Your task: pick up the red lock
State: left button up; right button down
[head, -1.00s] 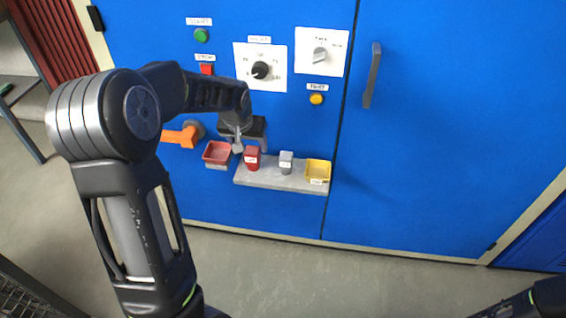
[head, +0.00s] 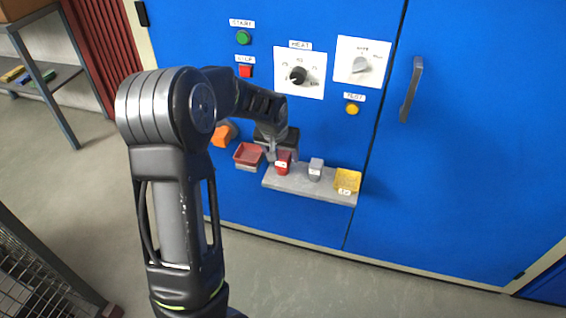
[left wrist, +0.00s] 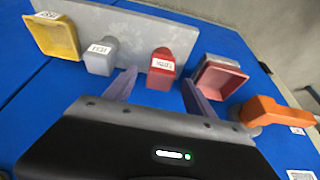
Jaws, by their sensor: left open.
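The red lock (head: 283,164) is a small red block with a white label, standing on the grey shelf (head: 300,184) of the blue cabinet. In the left wrist view the red lock (left wrist: 161,72) shows ahead, between the two finger lines. My left gripper (head: 274,152) is open and empty, close to the red lock on its left side in the head view. In the left wrist view its fingertips (left wrist: 158,78) are spread to either side of the lock. Whether they reach past its front face is hard to tell. My right gripper is not in view.
A grey lock (head: 315,170) and a yellow tray (head: 347,181) are right of the red lock. A red tray (head: 248,154) and an orange handle (head: 221,136) are left of it. Knobs and buttons sit above; a door handle (head: 411,90) is at right.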

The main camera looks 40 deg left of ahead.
aim_at(282, 156)
pick_arm(q)
jog(key=x, duration=0.4)
jog(key=shift+w+a+f, duration=0.1)
jog(key=shift+f, duration=0.1)
jog(key=shift+c, duration=0.5)
grip_shut()
dwell(0.3)
